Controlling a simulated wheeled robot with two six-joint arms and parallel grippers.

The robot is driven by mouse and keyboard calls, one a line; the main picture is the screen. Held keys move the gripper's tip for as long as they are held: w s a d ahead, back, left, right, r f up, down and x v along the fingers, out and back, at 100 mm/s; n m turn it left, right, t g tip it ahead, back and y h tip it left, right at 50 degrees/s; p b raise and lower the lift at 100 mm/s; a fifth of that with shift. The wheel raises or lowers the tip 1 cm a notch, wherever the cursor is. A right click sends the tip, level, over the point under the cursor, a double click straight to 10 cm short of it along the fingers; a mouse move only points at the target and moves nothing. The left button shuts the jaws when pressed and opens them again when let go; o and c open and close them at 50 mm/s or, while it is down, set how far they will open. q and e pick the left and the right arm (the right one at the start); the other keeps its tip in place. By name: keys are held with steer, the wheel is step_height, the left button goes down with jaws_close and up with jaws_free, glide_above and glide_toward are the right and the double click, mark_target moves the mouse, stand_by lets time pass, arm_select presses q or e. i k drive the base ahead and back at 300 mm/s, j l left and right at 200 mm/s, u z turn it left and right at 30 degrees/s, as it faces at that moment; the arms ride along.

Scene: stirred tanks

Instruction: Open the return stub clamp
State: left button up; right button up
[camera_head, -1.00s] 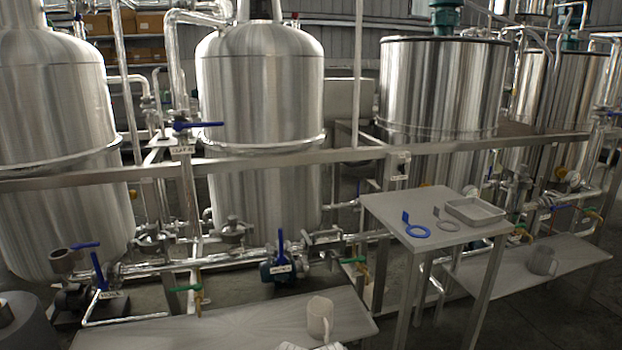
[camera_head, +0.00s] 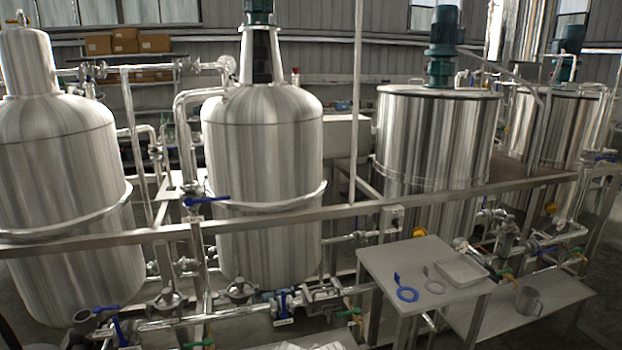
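Neither of my grippers is in view. I cannot single out the return stub clamp with certainty, as the pipe fittings are small and no label naming it is readable. A short open pipe stub (camera_head: 82,317) shows at the lower left, beside a blue-handled valve (camera_head: 120,330). A row of pipe fittings (camera_head: 240,291) runs along the low line in front of the middle tank, with another blue-handled valve (camera_head: 283,304) to their right. Whether any clamp there is open or shut is too small to tell.
A small raised table (camera_head: 385,262) holds a blue ring with a tab (camera_head: 407,294), a pale ring (camera_head: 435,287) and a shallow tray (camera_head: 460,271). A metal mug (camera_head: 527,301) stands on the lower bench to its right. A horizontal rail (camera_head: 340,210) crosses before the steel tanks (camera_head: 265,150).

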mark_target(249, 297)
steer(key=i+j, duration=0.1)
steer(key=i, duration=0.45)
steer(key=i+j, duration=0.1)
steer(key=i, duration=0.45)
